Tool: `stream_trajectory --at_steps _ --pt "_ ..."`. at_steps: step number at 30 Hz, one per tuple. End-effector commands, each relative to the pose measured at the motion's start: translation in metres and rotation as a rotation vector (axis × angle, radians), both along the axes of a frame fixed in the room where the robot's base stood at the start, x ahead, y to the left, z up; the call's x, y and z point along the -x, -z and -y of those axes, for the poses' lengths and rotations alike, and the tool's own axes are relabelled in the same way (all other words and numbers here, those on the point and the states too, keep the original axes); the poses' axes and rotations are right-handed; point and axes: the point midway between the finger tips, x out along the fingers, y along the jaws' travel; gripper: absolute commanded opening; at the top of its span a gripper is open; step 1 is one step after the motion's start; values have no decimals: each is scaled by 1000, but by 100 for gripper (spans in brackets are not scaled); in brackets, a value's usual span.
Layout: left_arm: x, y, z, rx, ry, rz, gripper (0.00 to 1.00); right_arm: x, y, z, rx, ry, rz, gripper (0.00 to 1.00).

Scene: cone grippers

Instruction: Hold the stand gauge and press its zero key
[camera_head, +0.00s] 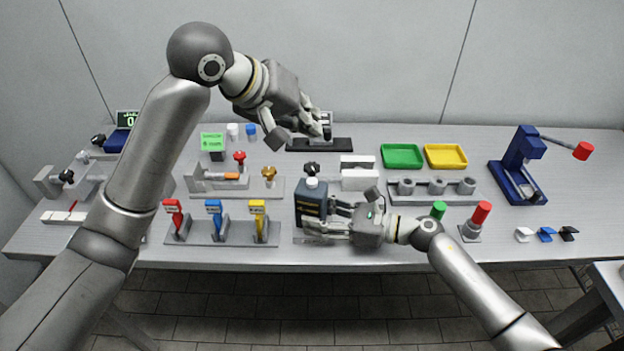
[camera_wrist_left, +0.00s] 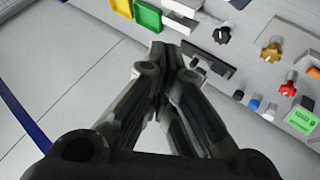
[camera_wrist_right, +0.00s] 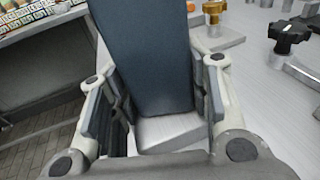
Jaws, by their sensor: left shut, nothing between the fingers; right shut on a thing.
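My right gripper (camera_head: 340,222) is shut on a dark blue-grey box (camera_head: 311,199) with a pale round cap on top, near the table's front edge. The box also fills the middle of the right wrist view (camera_wrist_right: 150,55), between the fingers. I cannot read any key or mark on it. My left gripper (camera_head: 324,133) is shut and empty over a black bar-shaped base (camera_head: 340,145) at the back. The bar also shows in the left wrist view (camera_wrist_left: 213,67). A small pale-framed upright part (camera_head: 327,117) is mostly hidden behind the left fingers. I cannot tell for certain which is the stand gauge.
A black star knob (camera_head: 312,168) is just behind the box. Red, blue and yellow-handled parts (camera_head: 214,212) stand to its left. A green tray (camera_head: 402,156), a yellow tray (camera_head: 446,156) and a blue stand (camera_head: 520,160) are right. A green-lit display (camera_head: 127,119) is back left.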

Motion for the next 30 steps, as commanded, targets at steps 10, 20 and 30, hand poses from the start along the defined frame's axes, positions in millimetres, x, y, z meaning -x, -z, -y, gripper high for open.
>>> stream_trajectory --at_steps 10,20,30 --pt "0 3 0 0 -1 -3 0 1 2 0 2 -2 -3 31" --pt "1 41 -1 -2 -1 -7 0 1 2 0 2 -2 -3 31" --pt "0 81 -1 -1 -1 -4 0 1 2 0 2 -2 -3 31"
